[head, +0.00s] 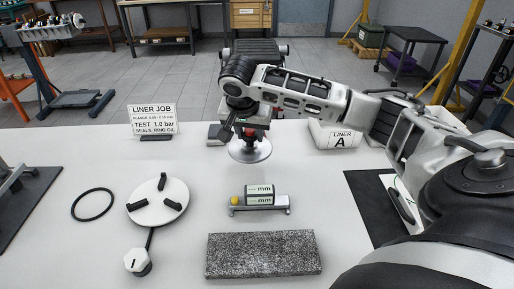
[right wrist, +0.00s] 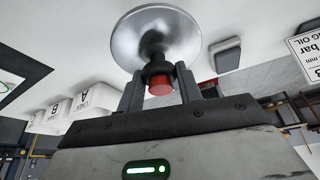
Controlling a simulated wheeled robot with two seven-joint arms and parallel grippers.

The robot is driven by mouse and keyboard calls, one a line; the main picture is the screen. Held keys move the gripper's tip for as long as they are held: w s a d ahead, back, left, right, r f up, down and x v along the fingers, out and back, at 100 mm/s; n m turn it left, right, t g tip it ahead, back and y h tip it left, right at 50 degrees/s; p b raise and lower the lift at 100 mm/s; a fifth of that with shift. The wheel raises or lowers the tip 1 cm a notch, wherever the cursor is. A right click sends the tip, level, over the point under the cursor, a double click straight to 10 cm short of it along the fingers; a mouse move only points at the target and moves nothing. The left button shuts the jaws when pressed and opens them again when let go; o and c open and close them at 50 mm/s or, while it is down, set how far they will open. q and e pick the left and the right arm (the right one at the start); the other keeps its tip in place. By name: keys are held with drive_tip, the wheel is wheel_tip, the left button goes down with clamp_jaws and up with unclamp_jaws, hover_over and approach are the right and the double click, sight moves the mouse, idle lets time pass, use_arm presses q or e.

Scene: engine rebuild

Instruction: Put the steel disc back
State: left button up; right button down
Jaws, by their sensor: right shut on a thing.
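The steel disc (head: 250,151) is a shiny round plate on a short stem with a red knob. My right gripper (head: 248,124) is shut on the stem and holds the disc level above the white table, near its far edge. In the right wrist view the disc (right wrist: 155,32) extends beyond the fingers (right wrist: 160,90), and the red knob shows between them. Any gap between disc and table is hard to judge. My left gripper is not in view.
A grey block (head: 215,132) sits just left of my right gripper, beside a sign (head: 153,117). In front lie a gauge (head: 260,198), a speckled slab (head: 262,254), a white three-jaw plate (head: 146,205) and a black ring (head: 92,205). A white "LINER A" box (head: 338,139) stands right.

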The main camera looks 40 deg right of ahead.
sight(257, 143)
drive_tip(key=shift+w+d+f, duration=0.15)
drive_tip(key=shift+d+f, duration=0.85)
drive_tip(key=shift+f, duration=0.15)
drive_tip(key=f, duration=0.3)
drive_tip(key=shift+d+f, duration=0.15)
drive_tip(key=shift+d, duration=0.2)
drive_tip(key=shift+f, duration=0.3)
drive_tip(key=c, duration=0.9)
unclamp_jaws()
drive_tip(key=shift+f, duration=0.1)
drive_tip(key=shift+c, duration=0.2)
drive_tip(key=p+v, duration=0.1)
drive_tip(key=v, duration=1.1)
